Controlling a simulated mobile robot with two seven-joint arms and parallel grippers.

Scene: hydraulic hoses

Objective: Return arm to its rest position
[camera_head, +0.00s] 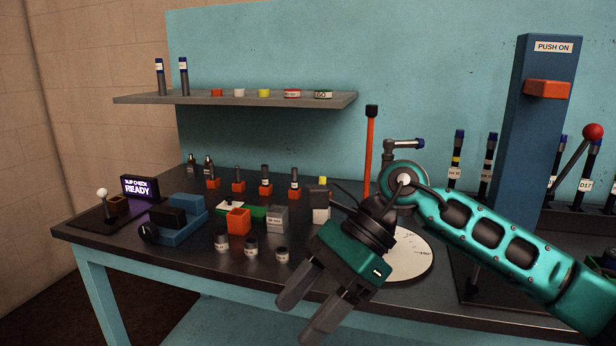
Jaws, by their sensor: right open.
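My right arm comes in from the right edge in teal, bent down at the wrist. My right gripper (305,318) is open and points down and to the left. Its fingers are apart and show nothing between them. It hangs over the front edge of the dark workbench (185,240), in front of the small parts there. My left arm and left gripper are not in this view.
Behind the wrist are a white disc (408,262) and an orange rod (369,150). A blue column (543,130) marked "PUSH ON" and a red-knobbed lever (592,132) stand right. Several fittings and a blue vise (178,222) occupy the bench. A shelf (240,98) runs behind.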

